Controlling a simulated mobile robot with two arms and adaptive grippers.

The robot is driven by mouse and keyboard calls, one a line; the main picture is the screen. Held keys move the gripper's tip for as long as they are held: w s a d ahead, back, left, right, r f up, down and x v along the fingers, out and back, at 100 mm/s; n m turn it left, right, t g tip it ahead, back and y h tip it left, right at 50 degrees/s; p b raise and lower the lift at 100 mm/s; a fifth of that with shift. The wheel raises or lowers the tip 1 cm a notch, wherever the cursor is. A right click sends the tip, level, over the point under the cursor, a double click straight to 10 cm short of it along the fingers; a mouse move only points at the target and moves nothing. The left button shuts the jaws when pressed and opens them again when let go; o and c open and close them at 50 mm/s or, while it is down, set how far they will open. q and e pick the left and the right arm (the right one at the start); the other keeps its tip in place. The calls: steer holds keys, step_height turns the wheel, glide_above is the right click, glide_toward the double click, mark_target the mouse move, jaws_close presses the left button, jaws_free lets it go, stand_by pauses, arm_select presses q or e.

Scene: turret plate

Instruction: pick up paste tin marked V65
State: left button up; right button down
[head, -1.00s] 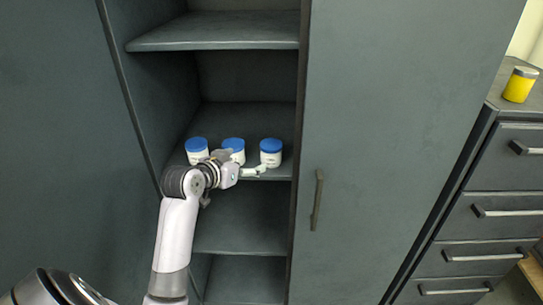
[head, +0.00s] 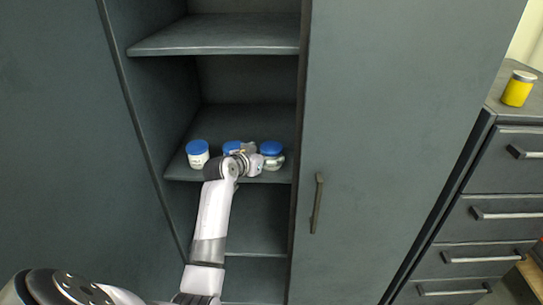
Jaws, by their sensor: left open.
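Three white tins with blue lids stand in a row on the middle shelf (head: 240,118) of the open cabinet. The left tin (head: 198,155) is fully in view. The middle tin (head: 232,147) is mostly hidden behind my left arm. The right tin (head: 271,148) is partly covered by my left gripper (head: 268,161), which is open in front of it. I cannot tell whether the fingers touch it. The tins' markings are too small to read, so I cannot tell which is V65. My right gripper is not in view.
A cabinet door (head: 400,130) with a handle (head: 317,203) stands just right of the opening. Another shelf (head: 220,35) lies above the tins. A yellow tin (head: 519,90) stands on a drawer unit (head: 500,200) at the far right.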

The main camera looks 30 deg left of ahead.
arm_select(q)
steer(key=x, duration=0.5)
steer(key=shift+s, duration=0.1)
steer(key=shift+r, duration=0.1)
steer(key=c, duration=1.5)
